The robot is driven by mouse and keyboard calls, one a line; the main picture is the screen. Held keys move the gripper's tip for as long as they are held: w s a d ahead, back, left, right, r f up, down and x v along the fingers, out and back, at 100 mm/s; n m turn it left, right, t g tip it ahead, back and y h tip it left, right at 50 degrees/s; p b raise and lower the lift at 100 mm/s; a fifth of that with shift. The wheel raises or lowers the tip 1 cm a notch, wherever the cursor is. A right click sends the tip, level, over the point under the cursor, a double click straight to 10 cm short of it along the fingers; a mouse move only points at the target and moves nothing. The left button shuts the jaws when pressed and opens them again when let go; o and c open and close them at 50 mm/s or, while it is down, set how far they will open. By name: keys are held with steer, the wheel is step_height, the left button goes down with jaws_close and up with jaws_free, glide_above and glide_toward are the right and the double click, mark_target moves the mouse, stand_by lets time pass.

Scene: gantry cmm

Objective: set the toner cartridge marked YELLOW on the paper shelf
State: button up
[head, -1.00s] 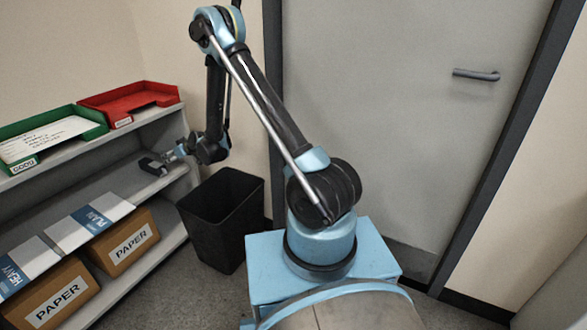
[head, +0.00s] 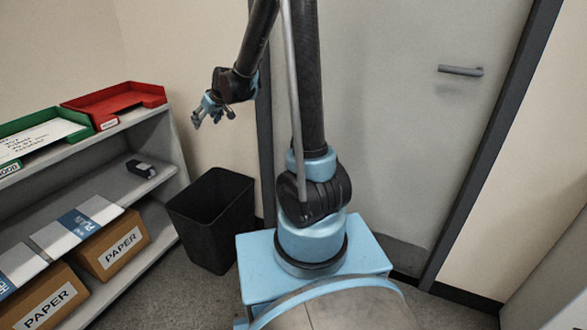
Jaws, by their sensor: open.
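A small black toner cartridge (head: 140,168) lies on the middle board of the paper shelf (head: 118,186), near its right end; any marking on it is too small to read. My gripper (head: 196,121) is open and empty. It hangs in the air to the right of the shelf, higher in the picture than the cartridge and apart from it.
Paper reams (head: 75,225) lie left of the cartridge. Boxes marked PAPER (head: 115,248) stand below. A green tray (head: 45,132) and a red tray (head: 110,102) sit on top. A black bin (head: 212,220) stands between shelf and base. A grey door (head: 390,150) is behind.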

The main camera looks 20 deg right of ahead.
steer(key=s+d+r+m+g+h, duration=0.2)
steer(key=s+d+r+m+h, duration=0.15)
steer(key=s+d, duration=1.35)
steer(key=s+d+f+m, duration=0.1)
steer(key=s+d, duration=0.2)
steer(key=s, duration=0.4)
steer(key=s+d+f+g+h, duration=0.1)
steer(key=s+d+f, duration=0.1)
steer(key=s, duration=0.6)
steer(key=s+d+f+m+g, duration=0.1)
steer(key=s+d+f, duration=0.1)
steer(key=s+d, duration=0.2)
steer(key=s, duration=0.3)
steer(key=shift+s+f+m, duration=0.15)
steer(key=shift+f+m, duration=0.1)
steer(key=shift+m, duration=0.1)
steer(key=shift+h, duration=0.25)
